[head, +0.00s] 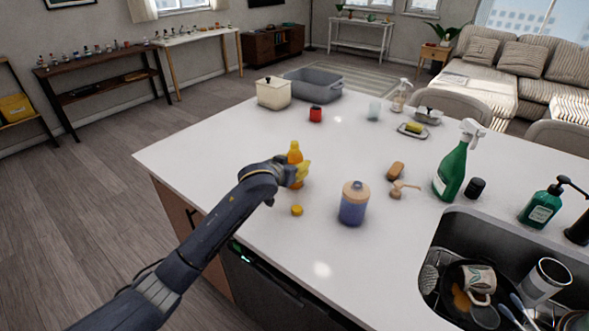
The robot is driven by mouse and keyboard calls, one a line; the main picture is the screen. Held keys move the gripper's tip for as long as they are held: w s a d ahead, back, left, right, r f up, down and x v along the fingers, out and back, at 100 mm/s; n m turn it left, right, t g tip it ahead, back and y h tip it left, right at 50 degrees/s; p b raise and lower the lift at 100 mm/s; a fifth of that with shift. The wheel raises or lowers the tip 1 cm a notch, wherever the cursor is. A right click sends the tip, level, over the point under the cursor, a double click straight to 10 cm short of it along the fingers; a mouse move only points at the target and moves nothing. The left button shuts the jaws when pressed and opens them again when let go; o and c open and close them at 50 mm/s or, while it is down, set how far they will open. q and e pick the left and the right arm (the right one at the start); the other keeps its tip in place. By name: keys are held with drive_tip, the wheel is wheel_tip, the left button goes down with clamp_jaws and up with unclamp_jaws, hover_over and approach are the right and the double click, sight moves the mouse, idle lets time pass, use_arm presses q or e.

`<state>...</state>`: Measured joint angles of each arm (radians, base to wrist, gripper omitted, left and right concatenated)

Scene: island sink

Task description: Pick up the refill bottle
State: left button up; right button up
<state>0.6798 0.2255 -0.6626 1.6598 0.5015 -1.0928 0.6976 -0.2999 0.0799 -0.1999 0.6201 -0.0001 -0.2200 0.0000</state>
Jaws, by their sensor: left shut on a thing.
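The refill bottle appears to be the orange-yellow bottle (294,151) near the left part of the white island top. It looks upright. My left gripper (301,173) reaches it from the left and is shut on it; the gripper hides much of the bottle's lower part. I cannot tell whether the bottle's base touches the counter. My right gripper is not in view.
A yellow cap (297,210) lies in front of the gripper. A blue jar with a lid (353,206) stands to the right. A brush (400,188), a green spray bottle (453,168) and the filled sink (433,262) are farther right.

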use_arm(q)
drive_tip(key=c, duration=0.5)
drive_tip(key=shift+r, duration=0.2)
drive_tip(key=shift+c, duration=0.2)
wheel_tip(320, 180, up, 19)
idle(1.7)
drive_tip(key=shift+r, duration=0.3)
